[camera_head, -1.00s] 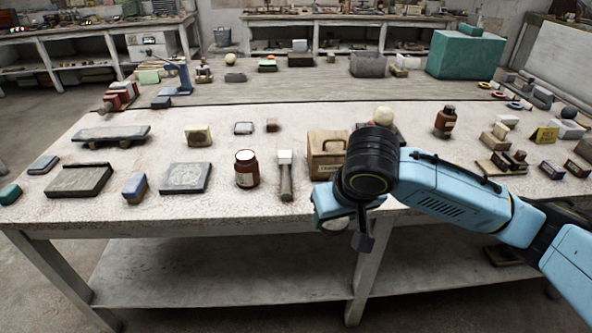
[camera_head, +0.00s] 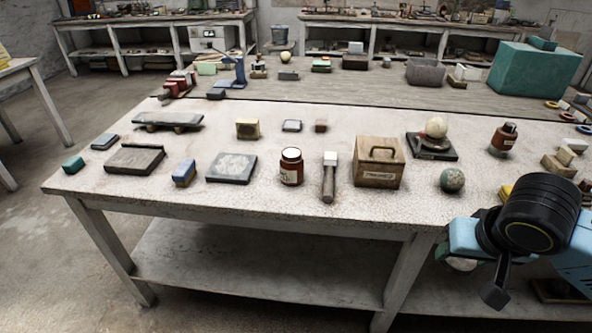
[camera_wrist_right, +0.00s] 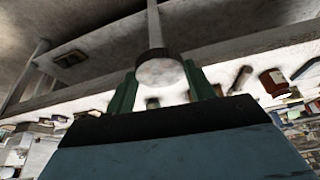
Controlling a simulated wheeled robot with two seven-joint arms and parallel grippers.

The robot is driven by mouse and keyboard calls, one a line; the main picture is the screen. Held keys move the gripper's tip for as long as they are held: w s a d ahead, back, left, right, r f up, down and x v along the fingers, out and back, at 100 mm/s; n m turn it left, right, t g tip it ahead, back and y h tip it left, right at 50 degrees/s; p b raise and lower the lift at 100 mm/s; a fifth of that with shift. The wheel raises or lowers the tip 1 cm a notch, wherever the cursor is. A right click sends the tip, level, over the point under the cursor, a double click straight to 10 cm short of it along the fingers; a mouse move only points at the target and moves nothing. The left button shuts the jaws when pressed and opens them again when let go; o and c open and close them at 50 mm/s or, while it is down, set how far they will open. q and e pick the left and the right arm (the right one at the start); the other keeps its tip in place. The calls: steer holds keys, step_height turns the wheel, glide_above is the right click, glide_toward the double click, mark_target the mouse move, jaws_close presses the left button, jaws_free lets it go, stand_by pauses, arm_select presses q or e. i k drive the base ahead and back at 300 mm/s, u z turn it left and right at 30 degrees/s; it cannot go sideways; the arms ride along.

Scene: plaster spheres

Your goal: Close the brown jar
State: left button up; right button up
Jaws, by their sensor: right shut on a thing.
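The brown jar (camera_head: 291,170) stands upright near the table's front edge. Its label is pale, and its top shows a pale disc in a dark ring; whether its mouth is open I cannot tell. It also shows in the right wrist view (camera_wrist_right: 272,80). My right gripper (camera_head: 462,258) is off the table's front edge, right of the jar and apart from it. Its green fingers (camera_wrist_right: 165,90) are shut on a short round piece (camera_wrist_right: 160,72) with a speckled pale face and dark side, perhaps a lid. My left gripper is out of view.
A slate-coloured plate (camera_head: 232,168) lies left. A second brown bottle (camera_head: 503,139) stands farther right.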

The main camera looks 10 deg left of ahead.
mark_target(291, 162)
steer(key=i, duration=1.15)
steer(key=u, duration=0.75)
